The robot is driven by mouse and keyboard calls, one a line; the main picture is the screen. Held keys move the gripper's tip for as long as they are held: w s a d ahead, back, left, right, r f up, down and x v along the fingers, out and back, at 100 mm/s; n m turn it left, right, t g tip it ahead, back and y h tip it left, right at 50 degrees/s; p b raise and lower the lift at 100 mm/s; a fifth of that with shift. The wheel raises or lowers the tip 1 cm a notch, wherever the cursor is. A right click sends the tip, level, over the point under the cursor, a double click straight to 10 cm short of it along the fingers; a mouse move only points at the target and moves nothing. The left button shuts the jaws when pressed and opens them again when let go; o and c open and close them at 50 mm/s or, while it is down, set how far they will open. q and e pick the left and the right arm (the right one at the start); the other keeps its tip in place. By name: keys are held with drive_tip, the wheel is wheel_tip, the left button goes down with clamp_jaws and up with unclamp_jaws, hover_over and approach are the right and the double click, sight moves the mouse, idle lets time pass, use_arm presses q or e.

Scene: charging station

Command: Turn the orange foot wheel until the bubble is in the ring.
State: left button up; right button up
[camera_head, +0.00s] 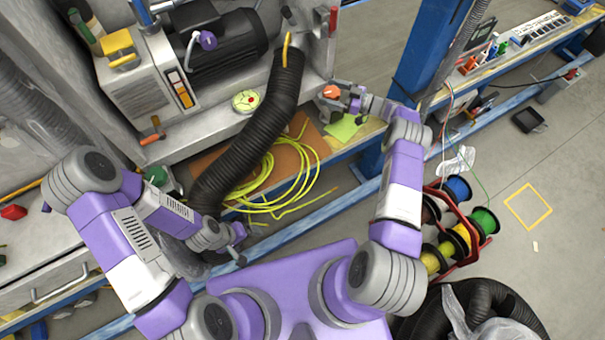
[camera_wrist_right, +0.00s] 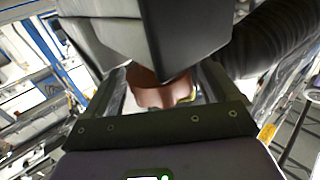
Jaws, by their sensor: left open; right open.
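The orange foot wheel (camera_head: 331,91) is at the machine's front right corner in the head view. In the right wrist view the wheel (camera_wrist_right: 158,94) shows brownish orange, partly covered by a dark block above it. My right gripper (camera_head: 338,98) is open at the wheel, with its fingers on either side; I cannot tell whether they touch it. A round yellow-green dial with a red mark (camera_head: 246,101), perhaps the level, sits on the ledge to the left. Its bubble and ring are too small to read. My left gripper (camera_head: 239,246) is open and empty, low in the head view.
A thick black hose (camera_head: 247,135) runs down between the dial and the wheel. A yellow cable coil (camera_head: 262,187) lies on the bench below. A blue post (camera_head: 425,55) and cable spools (camera_head: 457,240) stand to the right of my right arm.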

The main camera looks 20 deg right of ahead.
drive_tip(key=shift+m+t+h, duration=0.4)
drive_tip(key=shift+t, duration=0.1)
drive_tip(key=m+t+h, duration=0.2)
drive_tip(key=m+h, duration=0.1)
drive_tip(key=h, duration=0.1)
drive_tip(key=m+t+h, duration=0.3)
drive_tip(key=h, duration=0.1)
drive_tip(key=shift+s+a, duration=0.1)
drive_tip(key=shift+a, duration=0.05)
drive_tip(key=m+t+h, duration=0.1)
drive_tip(key=m+h, duration=0.2)
drive_tip(key=h, duration=0.2)
drive_tip(key=shift+m, duration=0.3)
drive_tip(key=m+h, duration=0.2)
drive_tip(key=h, duration=0.1)
drive_tip(key=m+g+h, duration=0.1)
drive_tip(key=m+h, duration=0.1)
drive_tip(key=h, duration=0.1)
drive_tip(key=shift+h, duration=0.3)
drive_tip(key=s+a+f+g+y+p, duration=0.1)
drive_tip(key=s+a+g+y+p, duration=0.3)
drive_tip(key=s+a, duration=0.5)
drive_tip(key=s+a+f+n+g+y+p, duration=0.1)
drive_tip(key=s+a+g+y+p, duration=0.4)
drive_tip(key=s, duration=1.2)
drive_tip(key=shift+s+a+f+n+g+y+p, duration=0.3)
drive_tip(key=shift+a+g+p, duration=0.55)
drive_tip(key=shift+a+g, duration=1)
